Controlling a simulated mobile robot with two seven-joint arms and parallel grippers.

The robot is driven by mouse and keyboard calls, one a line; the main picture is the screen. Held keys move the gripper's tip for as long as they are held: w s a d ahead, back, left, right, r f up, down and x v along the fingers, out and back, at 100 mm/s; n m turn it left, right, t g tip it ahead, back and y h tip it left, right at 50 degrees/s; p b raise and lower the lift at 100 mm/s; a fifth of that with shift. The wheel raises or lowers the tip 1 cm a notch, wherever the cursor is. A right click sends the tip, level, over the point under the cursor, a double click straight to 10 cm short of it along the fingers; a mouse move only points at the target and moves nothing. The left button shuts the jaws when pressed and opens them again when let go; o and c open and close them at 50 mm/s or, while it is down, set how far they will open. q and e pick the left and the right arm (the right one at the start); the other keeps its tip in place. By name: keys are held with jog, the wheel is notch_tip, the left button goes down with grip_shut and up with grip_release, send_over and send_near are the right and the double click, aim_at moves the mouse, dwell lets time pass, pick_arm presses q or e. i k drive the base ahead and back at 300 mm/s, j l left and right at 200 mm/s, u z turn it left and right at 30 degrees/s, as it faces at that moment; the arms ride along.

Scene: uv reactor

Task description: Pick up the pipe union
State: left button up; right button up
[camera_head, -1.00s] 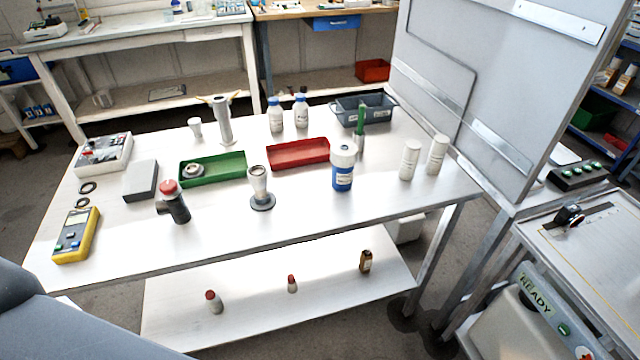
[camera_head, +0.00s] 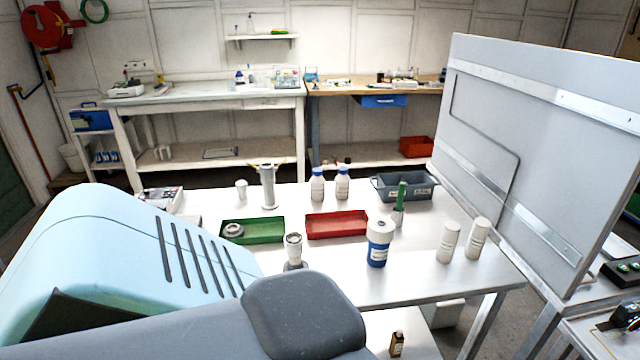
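A grey ring-shaped fitting (camera_head: 233,230), which looks like the pipe union, lies in the left end of the green tray (camera_head: 265,240) on the white table. It is small in view, so its details are hard to tell. Links of my arm fill the lower left of the view and cover the table's left front part. Neither my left gripper nor my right gripper is in view.
A red tray (camera_head: 337,235) stands right of the green one. A grey funnel-topped piece (camera_head: 293,250), a blue-labelled jar (camera_head: 378,243), two white bottles (camera_head: 448,242) and a grey bin (camera_head: 375,187) stand around. A tall grey panel (camera_head: 540,150) bounds the right side.

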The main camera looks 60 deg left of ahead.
aim_at(293, 241)
jog(key=k+j, duration=0.95)
jog(key=j, duration=0.2)
